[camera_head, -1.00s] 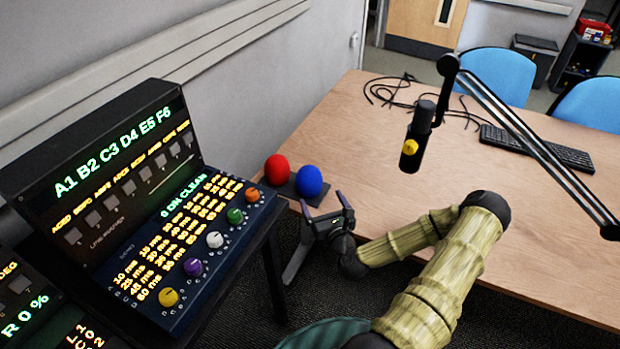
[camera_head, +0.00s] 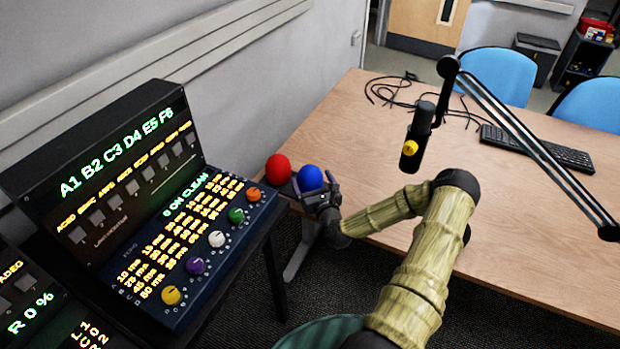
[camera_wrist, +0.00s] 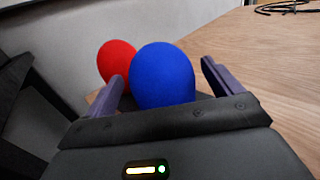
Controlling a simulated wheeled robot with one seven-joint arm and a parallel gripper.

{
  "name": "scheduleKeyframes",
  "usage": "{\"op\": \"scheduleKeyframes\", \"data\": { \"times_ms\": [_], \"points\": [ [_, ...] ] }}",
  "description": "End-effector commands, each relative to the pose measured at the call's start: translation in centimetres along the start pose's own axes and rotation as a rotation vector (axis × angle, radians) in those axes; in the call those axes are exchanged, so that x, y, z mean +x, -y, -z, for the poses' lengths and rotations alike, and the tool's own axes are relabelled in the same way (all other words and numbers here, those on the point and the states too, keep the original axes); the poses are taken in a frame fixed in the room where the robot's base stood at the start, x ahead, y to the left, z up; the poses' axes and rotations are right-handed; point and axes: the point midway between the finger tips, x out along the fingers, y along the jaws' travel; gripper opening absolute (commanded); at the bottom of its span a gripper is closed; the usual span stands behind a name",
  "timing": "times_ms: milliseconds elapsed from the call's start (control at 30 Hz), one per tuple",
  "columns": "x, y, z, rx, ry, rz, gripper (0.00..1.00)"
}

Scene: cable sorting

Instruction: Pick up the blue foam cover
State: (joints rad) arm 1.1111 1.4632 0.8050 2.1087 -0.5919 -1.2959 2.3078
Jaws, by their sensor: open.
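The blue foam cover (camera_head: 310,178) is a rounded blue ball shape at the near left corner of the wooden table, beside a red foam cover (camera_head: 278,168). In the wrist view the blue foam cover (camera_wrist: 162,76) stands between my two fingers, with the red foam cover (camera_wrist: 116,60) behind it to the left. My gripper (camera_head: 316,188) is open around the blue cover, one finger on each side. I cannot tell whether either finger touches it. My gripper also shows in the wrist view (camera_wrist: 165,85), and its body hides the cover's bottom.
A rack unit with coloured knobs (camera_head: 196,266) stands close on the left. A microphone (camera_head: 417,138) hangs from a boom arm (camera_head: 535,145) over the wooden table (camera_head: 350,125). A keyboard (camera_head: 535,149) and a black cable (camera_head: 385,88) lie farther back. The table's middle is clear.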

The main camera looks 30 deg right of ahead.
Motion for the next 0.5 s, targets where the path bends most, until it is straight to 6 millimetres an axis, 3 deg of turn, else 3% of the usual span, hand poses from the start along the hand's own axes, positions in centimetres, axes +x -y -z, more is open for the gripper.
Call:
{"op": "scheduleKeyframes", "data": {
  "times_ms": [200, 500],
  "points": [
    [2.5, 0.0, 0.0, -0.002, 0.0, 0.0, 0.91],
    [2.6, 0.0, 0.0, 0.0, -0.001, 0.001, 0.91]
  ]
}}
